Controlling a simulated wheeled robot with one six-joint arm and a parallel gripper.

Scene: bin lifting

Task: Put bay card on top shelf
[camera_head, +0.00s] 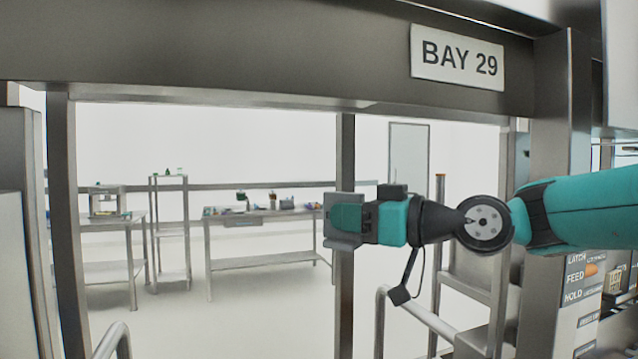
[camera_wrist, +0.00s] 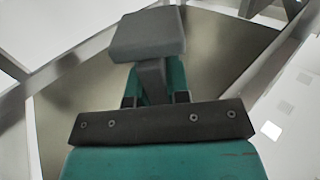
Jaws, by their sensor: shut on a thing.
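My gripper (camera_head: 346,218) is in the middle of the head view, reaching left from the teal arm. It is shut on a grey piece (camera_head: 341,242) at its tip. In the wrist view, the grey piece (camera_wrist: 148,36) shows as a blocky head on a narrow stem beyond the teal jaws. I cannot tell whether this piece is the bay card. A white plate reading BAY 29 (camera_head: 457,57) is on the steel beam (camera_head: 230,50) above and right of my gripper. No shelf surface with a card on it can be made out.
A steel post (camera_head: 345,140) stands behind my gripper. Another post (camera_head: 562,130) is at the right, near my arm. Curved handrails (camera_head: 425,318) are below. Far back, a bench (camera_head: 265,219) holds small items, beside a narrow rack (camera_head: 170,230). Open floor lies between.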

